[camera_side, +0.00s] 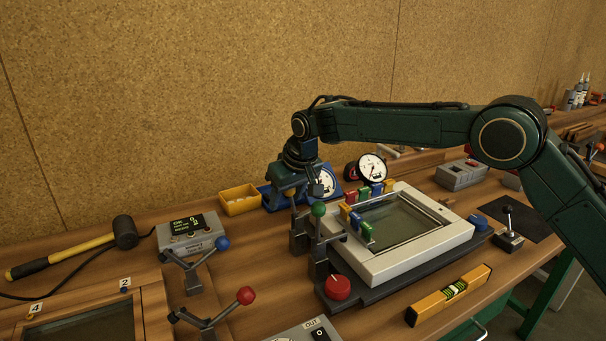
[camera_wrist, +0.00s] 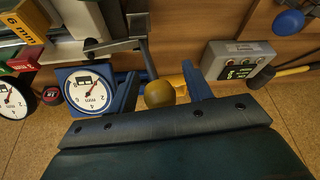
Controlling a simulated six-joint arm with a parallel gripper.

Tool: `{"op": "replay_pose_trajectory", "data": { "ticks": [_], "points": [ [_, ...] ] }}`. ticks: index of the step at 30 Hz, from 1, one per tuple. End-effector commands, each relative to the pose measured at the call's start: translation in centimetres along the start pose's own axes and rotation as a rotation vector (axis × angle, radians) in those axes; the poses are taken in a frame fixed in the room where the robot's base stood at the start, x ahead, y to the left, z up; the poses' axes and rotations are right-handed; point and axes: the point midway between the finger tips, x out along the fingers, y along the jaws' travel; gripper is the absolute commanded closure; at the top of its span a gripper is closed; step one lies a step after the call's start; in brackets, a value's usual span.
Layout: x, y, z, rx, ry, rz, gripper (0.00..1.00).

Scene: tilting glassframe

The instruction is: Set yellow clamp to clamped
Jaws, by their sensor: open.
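The yellow clamp shows in the wrist view as a yellow ball knob (camera_wrist: 160,94) on a grey metal lever. In the side view a small part of the knob (camera_side: 290,194) shows beside my gripper, above the dark clamp bracket at the frame's left end. My gripper (camera_wrist: 163,88) is open, with one finger on each side of the knob in the wrist view. I cannot tell whether a finger touches it. In the side view my gripper (camera_side: 304,187) points down and hides part of the clamp. The pale frame (camera_side: 408,269) with its glass lies on a dark fixture.
A green-knobbed clamp (camera_side: 319,209) stands close in front of my gripper. Blue-knobbed (camera_side: 222,243) and red-knobbed (camera_side: 245,295) levers stand left. Dial gauges (camera_side: 371,169), a yellow bin (camera_side: 239,200) and coloured blocks (camera_side: 356,222) are close by. A yellow level (camera_side: 448,295) lies in front.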

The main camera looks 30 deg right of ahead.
Motion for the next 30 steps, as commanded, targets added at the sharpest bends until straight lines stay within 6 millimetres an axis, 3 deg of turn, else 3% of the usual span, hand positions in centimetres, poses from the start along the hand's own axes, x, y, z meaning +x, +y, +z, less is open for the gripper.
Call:
{"op": "replay_pose_trajectory", "data": {
  "ticks": [5, 12, 30],
  "points": [
    [0.0, 0.0, 0.0, 0.000, 0.000, 0.000, 0.52],
    [-0.1, 0.0, 0.0, 0.000, 0.000, 0.000, 0.99],
    [-0.3, 1.0, 0.0, 0.045, 0.025, -0.104, 1.00]
  ]
}}
